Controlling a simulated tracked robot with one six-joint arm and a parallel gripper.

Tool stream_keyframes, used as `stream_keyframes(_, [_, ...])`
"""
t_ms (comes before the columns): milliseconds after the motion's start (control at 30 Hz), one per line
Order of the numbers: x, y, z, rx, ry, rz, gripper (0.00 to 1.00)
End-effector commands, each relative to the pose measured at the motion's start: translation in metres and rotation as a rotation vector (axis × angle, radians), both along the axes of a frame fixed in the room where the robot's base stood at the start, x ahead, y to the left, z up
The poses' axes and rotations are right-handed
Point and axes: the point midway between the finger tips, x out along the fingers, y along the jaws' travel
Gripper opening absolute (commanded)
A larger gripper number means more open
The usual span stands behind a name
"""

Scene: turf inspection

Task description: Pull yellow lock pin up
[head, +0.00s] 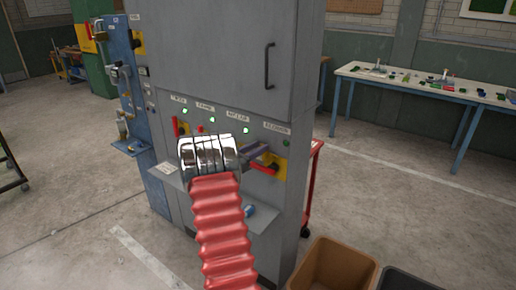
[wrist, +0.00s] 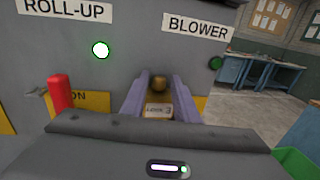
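The lock pin shows in the wrist view as a round, dull yellow-brown knob (wrist: 158,83) on the grey cabinet face. A small "LOCK" label (wrist: 158,110) is below it. My gripper (wrist: 160,86) has its two purple-grey fingers on either side of the knob, apart and open. Whether a finger touches the knob I cannot tell. In the head view my gripper (head: 262,149) is at the cabinet's right part, under the "BLOWER" label (head: 276,128). The pin is hidden there.
A red handle (wrist: 61,95) stands upright left of my gripper, by a yellow plate (wrist: 92,101). Another red handle (head: 263,168) shows below my gripper in the head view. A small shelf (head: 262,218) juts out lower. A brown bin (head: 335,265) stands on the floor at right.

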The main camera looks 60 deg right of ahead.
Motion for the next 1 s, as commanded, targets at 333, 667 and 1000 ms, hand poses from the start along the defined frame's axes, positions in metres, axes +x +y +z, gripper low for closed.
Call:
stream_keyframes(333, [0.000, 0.000, 0.000, 0.000, 0.000, 0.000, 0.03])
stream_keyframes(667, [0.000, 0.001, 0.000, 0.000, 0.000, 0.000, 0.00])
stream_keyframes(1000, [0.000, 0.001, 0.018, -0.002, -0.002, -0.001, 0.00])
